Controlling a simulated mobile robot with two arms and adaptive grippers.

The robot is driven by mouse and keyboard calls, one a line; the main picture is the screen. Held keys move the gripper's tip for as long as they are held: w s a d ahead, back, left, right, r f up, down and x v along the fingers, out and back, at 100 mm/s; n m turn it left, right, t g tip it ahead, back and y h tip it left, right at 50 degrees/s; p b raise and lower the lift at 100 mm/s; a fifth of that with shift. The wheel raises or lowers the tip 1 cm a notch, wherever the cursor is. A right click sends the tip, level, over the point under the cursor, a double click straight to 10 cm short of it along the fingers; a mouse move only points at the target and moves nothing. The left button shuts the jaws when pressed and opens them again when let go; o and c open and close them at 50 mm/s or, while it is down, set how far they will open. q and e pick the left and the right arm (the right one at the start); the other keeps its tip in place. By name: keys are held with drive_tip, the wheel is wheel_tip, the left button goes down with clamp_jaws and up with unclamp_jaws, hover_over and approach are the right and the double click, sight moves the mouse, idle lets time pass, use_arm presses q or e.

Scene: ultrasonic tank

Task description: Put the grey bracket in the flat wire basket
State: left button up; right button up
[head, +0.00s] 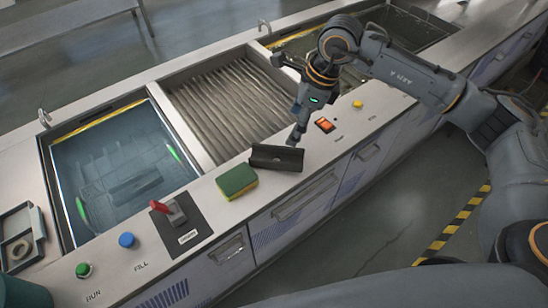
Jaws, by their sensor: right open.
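The dark grey bracket (277,157), an angled piece, lies on the steel front ledge of the counter. My right gripper (296,138) is pointed down at the bracket's back edge, open; whether it touches the bracket I cannot tell. What looks like the flat wire basket (82,208) sits in the water-filled tank at left, with one green handle near each side; its wires are faint under the water. My left gripper is not in view.
A green and yellow sponge (237,181) lies left of the bracket. A red lever (161,206) and blue button (127,240) are on the ledge further left. A ribbed drainer (225,100) lies behind.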

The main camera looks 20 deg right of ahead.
drive_tip(key=p, duration=0.2)
approach(275, 159)
drive_tip(key=shift+x, duration=1)
drive_tip(key=shift+a+f+p, duration=0.1)
drive_tip(key=shift+f+p, duration=0.15)
drive_tip(key=shift+p, duration=0.05)
drive_tip(key=p+x, duration=0.1)
drive_tip(key=x, duration=0.2)
drive_tip(key=shift+a+f+p, duration=0.1)
drive_tip(key=shift+f+p, duration=0.25)
drive_tip(key=shift+p, duration=0.05)
drive_tip(key=shift+w+a+f, duration=0.1)
drive_tip(key=shift+f, duration=0.45)
clamp_jaws()
drive_tip(key=shift+r, duration=0.15)
